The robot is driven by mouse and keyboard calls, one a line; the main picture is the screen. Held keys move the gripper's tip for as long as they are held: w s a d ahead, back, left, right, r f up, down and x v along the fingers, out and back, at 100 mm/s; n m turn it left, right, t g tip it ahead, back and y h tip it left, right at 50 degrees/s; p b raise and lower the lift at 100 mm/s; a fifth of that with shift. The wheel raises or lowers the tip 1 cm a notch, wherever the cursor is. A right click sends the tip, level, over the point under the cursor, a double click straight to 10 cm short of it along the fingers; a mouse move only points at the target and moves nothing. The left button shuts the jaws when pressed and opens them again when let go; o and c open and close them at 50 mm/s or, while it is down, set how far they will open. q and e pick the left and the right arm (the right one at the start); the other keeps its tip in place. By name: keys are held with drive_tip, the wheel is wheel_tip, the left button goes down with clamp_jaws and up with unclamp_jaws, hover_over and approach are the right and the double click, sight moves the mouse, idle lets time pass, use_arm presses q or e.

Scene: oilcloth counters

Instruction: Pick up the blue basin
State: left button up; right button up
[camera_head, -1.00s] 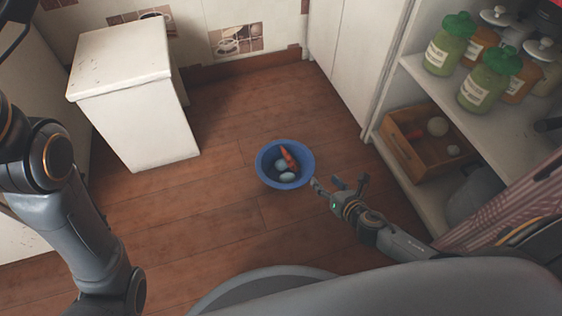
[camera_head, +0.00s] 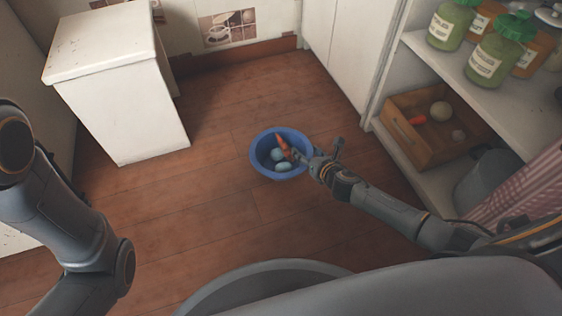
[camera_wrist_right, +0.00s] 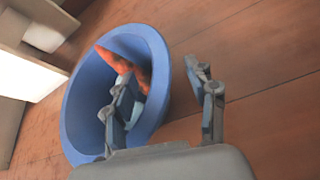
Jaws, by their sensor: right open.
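The blue basin (camera_head: 256,157) stands on the wooden floor near the middle of the head view. It holds an orange carrot-like thing (camera_head: 282,142) and pale blue egg-like things (camera_head: 283,167). My right gripper (camera_head: 318,155) is open at the basin's right rim. In the right wrist view the basin (camera_wrist_right: 80,118) fills the left half. There one finger of the right gripper (camera_wrist_right: 165,95) lies over the basin's inside and the other is outside, with the rim between them. Contact with the rim cannot be told. My left arm shows at the left, but its gripper is out of view.
A white cabinet (camera_head: 125,105) stands at the back left. At the right, a white shelf unit (camera_head: 440,75) holds green-lidded jars (camera_head: 497,52) and a wooden crate (camera_head: 425,150). The floor around the basin is clear.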

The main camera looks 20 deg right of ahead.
clamp_jaws()
idle(0.6)
